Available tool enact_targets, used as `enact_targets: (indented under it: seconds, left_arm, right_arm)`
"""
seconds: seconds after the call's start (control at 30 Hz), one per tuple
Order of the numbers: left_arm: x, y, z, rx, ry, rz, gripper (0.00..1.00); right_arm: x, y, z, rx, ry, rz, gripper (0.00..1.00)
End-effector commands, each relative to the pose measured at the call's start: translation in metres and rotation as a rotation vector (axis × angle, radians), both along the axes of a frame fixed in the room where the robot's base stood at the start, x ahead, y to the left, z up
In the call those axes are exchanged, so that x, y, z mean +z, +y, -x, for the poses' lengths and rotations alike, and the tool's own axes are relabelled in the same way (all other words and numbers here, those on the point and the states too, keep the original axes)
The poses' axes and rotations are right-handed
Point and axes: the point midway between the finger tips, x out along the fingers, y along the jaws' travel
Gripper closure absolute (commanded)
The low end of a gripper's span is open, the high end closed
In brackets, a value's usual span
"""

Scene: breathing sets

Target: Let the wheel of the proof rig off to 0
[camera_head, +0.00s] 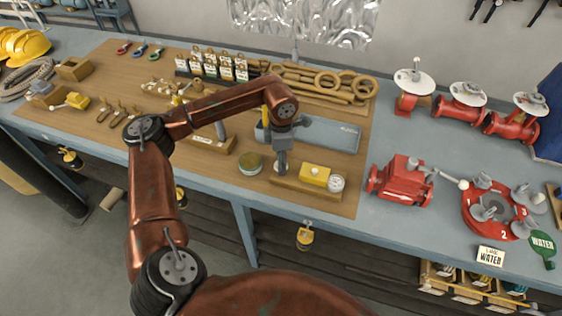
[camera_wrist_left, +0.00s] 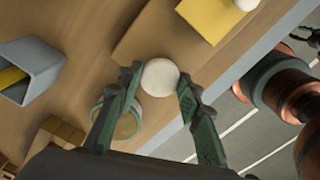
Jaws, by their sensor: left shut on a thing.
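The proof rig is a wooden base (camera_head: 302,190) near the bench's front edge, carrying a yellow block (camera_head: 314,175) and a round white-faced gauge (camera_head: 336,183). The gauge reading is too small to make out. My left gripper (camera_head: 281,163) points down at the left end of the base. In the left wrist view its two green fingers (camera_wrist_left: 160,80) are on either side of a round white wheel (camera_wrist_left: 160,76) and shut on it. The yellow block also shows there (camera_wrist_left: 212,16), beyond the wheel. The wheel's setting cannot be read. My right gripper is out of view.
A round brass-coloured tin (camera_head: 250,164) stands just left of the rig. A grey-blue open case (camera_head: 325,134) lies behind it. Red valve equipment (camera_head: 402,181) stands to the right. The bench's front edge is close below the rig.

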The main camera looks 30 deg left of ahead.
Motion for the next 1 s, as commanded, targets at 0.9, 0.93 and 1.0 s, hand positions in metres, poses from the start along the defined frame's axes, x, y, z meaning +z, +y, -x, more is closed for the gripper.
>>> enact_targets:
  seconds: [0.9, 0.93, 1.0]
  left_arm:
    - [0.003, 0.001, -0.002, 0.737, -0.006, 0.0, 0.91]
    - [0.003, 0.001, -0.002, 0.748, -0.006, 0.0, 0.91]
    - [0.003, 0.001, -0.002, 0.771, -0.006, 0.0, 0.91]
  right_arm:
    - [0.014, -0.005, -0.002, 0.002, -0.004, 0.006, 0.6]
    - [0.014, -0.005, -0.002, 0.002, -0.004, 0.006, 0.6]
    - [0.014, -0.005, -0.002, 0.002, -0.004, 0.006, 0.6]
